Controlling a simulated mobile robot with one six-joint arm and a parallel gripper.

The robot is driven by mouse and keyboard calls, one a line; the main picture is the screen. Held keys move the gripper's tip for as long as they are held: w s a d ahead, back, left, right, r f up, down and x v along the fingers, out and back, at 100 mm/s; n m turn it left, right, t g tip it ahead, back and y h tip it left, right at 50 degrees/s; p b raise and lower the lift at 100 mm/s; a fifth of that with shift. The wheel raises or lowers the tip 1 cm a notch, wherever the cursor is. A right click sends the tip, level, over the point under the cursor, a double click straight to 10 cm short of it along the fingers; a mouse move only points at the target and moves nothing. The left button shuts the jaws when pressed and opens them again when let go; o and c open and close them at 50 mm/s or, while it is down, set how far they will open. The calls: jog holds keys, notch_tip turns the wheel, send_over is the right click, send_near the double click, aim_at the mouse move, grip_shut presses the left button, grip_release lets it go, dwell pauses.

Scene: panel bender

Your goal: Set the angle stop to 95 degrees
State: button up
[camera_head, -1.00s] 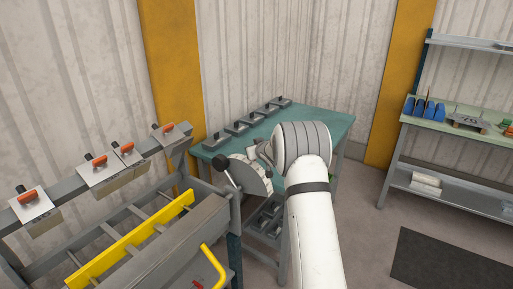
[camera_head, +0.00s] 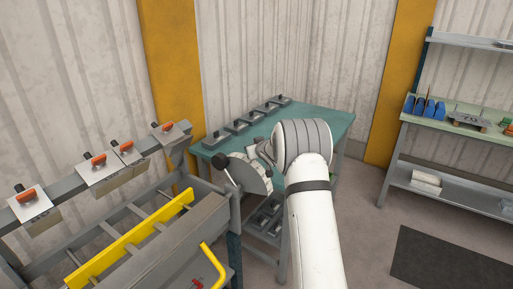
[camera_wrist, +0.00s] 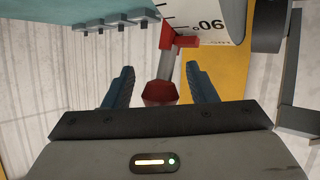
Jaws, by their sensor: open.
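In the wrist view, a red knob (camera_wrist: 160,93) on a grey stem shows between the two fingers of my gripper (camera_wrist: 161,75). The gripper is open, with a gap visible on each side of the knob. Above the knob, a red pointer piece (camera_wrist: 182,41) sits beside a white scale plate (camera_wrist: 205,12) with black marks and an upside-down 90. In the head view, the grey rounded plate (camera_head: 252,176) stands at the bender's right end, close to my gripper (camera_head: 264,150), which is partly hidden by my wrist. The exact pointer reading is too small to tell.
A green table (camera_head: 315,121) with several grey blocks stands behind my wrist. A shelf bench (camera_head: 455,128) is at right, with open floor before it.

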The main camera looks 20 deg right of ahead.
jog(key=b+v, duration=0.1)
jog(key=v, duration=0.6)
jog(key=shift+s+b, duration=0.2)
jog(key=shift+b, duration=0.2)
jog(key=shift+r, duration=0.15)
jog(key=s+a+r+m+g+h, duration=0.15)
jog(key=s+r, duration=0.25)
jog(key=s, duration=0.5)
jog(key=s+a+r+m+g+h, duration=0.15)
jog(key=s+r, duration=0.25)
jog(key=s, duration=0.5)
jog(key=s+a+f+g, duration=0.1)
jog(key=s+a+g, duration=0.1)
jog(key=s, duration=0.8)
jog(key=s+a+f+g+y, duration=0.1)
jog(key=s+a, duration=0.3)
jog(key=s, duration=0.6)
jog(key=s+a+f+n+g+y, duration=0.1)
jog(key=s+a+g, duration=0.2)
jog(key=s, duration=0.8)
jog(key=shift+f+g, duration=0.25)
jog(key=shift+g, duration=0.25)
